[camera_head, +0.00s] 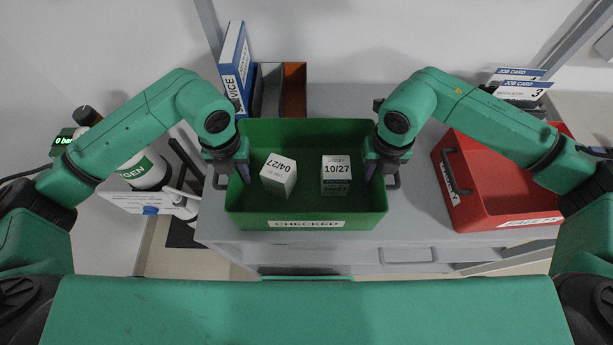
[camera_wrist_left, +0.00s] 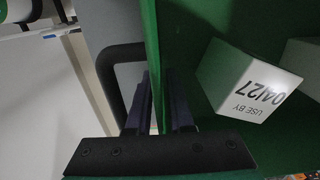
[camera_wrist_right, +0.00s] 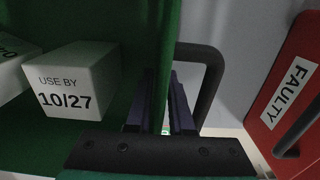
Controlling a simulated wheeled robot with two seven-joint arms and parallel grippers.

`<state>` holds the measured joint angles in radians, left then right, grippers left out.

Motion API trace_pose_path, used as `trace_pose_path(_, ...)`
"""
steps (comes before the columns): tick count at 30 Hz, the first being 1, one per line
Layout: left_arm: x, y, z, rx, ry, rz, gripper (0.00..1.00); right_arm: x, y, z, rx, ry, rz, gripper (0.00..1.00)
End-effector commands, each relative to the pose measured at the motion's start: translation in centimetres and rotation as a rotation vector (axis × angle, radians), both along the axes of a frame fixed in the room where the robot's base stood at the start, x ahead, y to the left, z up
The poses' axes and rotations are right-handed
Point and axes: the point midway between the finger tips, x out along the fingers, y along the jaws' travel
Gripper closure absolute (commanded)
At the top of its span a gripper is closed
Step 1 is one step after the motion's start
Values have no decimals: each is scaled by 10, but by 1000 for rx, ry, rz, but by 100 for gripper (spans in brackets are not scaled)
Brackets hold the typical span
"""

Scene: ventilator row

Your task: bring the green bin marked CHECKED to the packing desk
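The green bin (camera_head: 305,212) marked CHECKED is in the middle of the head view, above or on the grey cabinet top; I cannot tell whether it touches. It holds two white boxes, one marked 04/27 (camera_head: 279,176) and tilted, one marked 10/27 (camera_head: 336,172). My left gripper (camera_head: 243,176) is shut on the bin's left side wall, a finger on each side of it (camera_wrist_left: 160,105). My right gripper (camera_head: 370,172) is shut on the right side wall the same way (camera_wrist_right: 162,105). A dark handle loop stands outside each wall. The packing desk cannot be identified.
A red bin (camera_head: 458,207), marked FAULTY in the right wrist view (camera_wrist_right: 297,75), stands to the right. Behind the green bin are a blue binder (camera_head: 236,65) and an upright file holder (camera_head: 293,88). A white cylinder (camera_head: 146,172) is at left.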

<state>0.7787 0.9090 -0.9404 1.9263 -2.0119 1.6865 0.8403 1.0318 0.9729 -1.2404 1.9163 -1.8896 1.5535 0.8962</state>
Motion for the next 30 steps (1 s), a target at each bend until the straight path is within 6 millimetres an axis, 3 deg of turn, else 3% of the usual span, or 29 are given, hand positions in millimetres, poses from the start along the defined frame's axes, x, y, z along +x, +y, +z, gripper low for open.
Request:
trace_pose_path(2, 0, 0, 0, 0, 0, 0, 80, 0, 0, 0, 0, 0, 0, 80)
trace_pose_path(3, 0, 0, 0, 0, 0, 0, 95, 0, 0, 0, 0, 0, 0, 95)
trace_pose_path(4, 0, 0, 0, 0, 0, 0, 100, 0, 0, 0, 0, 0, 0, 100)
trace_pose_path(30, 0, 0, 1, -1, 0, 0, 100, 0, 0, 1, 1, -1, 0, 100)
